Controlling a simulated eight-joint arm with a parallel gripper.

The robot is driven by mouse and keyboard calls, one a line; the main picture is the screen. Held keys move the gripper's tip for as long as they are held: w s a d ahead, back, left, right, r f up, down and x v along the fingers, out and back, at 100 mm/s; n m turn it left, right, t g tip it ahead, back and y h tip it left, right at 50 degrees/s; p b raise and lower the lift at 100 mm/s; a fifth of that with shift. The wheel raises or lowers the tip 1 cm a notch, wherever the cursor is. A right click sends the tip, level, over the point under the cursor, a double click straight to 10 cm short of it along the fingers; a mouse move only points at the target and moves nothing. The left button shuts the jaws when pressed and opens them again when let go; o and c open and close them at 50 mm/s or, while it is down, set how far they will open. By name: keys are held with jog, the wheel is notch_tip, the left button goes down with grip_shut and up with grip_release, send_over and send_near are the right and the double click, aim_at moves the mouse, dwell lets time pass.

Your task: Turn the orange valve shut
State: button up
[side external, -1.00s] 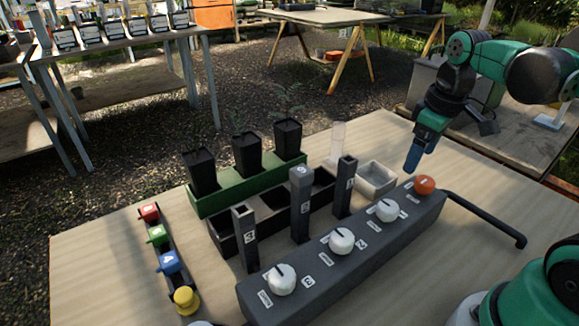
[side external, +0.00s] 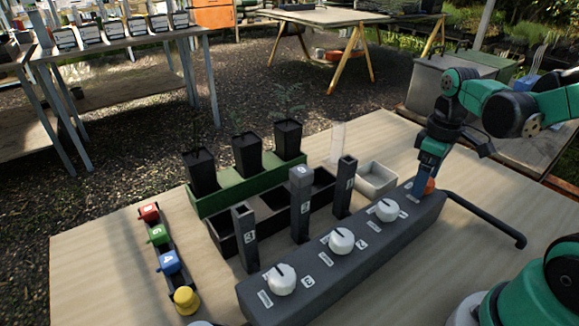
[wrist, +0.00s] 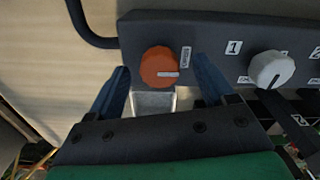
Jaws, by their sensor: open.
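The orange valve (side external: 430,186) is a round knob at the right end of the grey manifold block (side external: 345,246). In the wrist view the orange valve (wrist: 159,67) has a pale pointer mark aimed to the right, towards a small label. My gripper (side external: 418,190) is at the valve, pointing down, and partly hides it in the side view. In the wrist view my gripper (wrist: 162,76) is open, with one blue finger on each side of the knob and a gap to each. Three white knobs sit along the block, one of them the white knob labelled 1 (wrist: 271,69).
A black pipe (side external: 487,219) leaves the block's right end. A small grey tray (side external: 376,181) stands behind the block. Dark upright tubes (side external: 345,187), a green planter with black pots (side external: 215,199) and a coloured button strip (side external: 168,262) stand further left.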

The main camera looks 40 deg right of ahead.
grip_shut()
jog(key=shift+m, duration=0.3)
jog(key=m, duration=0.3)
jog(key=shift+m, duration=0.4)
jog(key=m, duration=0.4)
jog(key=shift+m, duration=0.3)
jog(key=m, duration=0.4)
jog(key=shift+m, duration=2.4)
